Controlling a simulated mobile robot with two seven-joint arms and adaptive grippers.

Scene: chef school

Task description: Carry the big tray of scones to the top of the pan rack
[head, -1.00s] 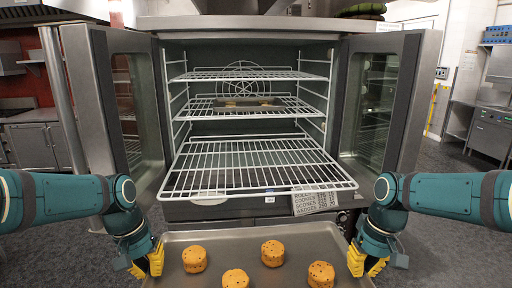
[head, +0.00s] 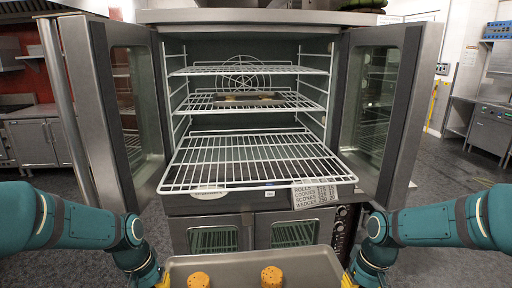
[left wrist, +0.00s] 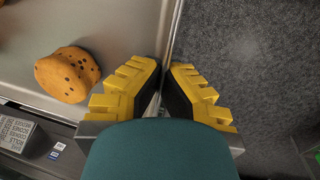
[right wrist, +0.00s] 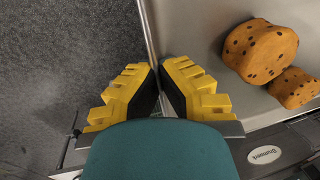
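The big grey tray (head: 235,263) is low in the head view, in front of the oven and clear of its rack. Two orange-brown scones show on it, a left one (head: 198,280) and a right one (head: 272,276); the tray's near part is cut off. My left gripper (head: 163,282) is shut on the tray's left rim; in the left wrist view its yellow fingers (left wrist: 166,76) straddle the rim, with a scone (left wrist: 68,75) inside. My right gripper (head: 348,281) is shut on the right rim; its fingers (right wrist: 160,76) straddle it in the right wrist view. I cannot see a pan rack.
The oven stands open, with its left door (head: 112,100) and right door (head: 383,105) swung outward. A wire rack (head: 258,165) is pulled out toward me. A smaller tray (head: 250,99) sits on a rack inside. Open carpet (head: 455,215) lies to the right.

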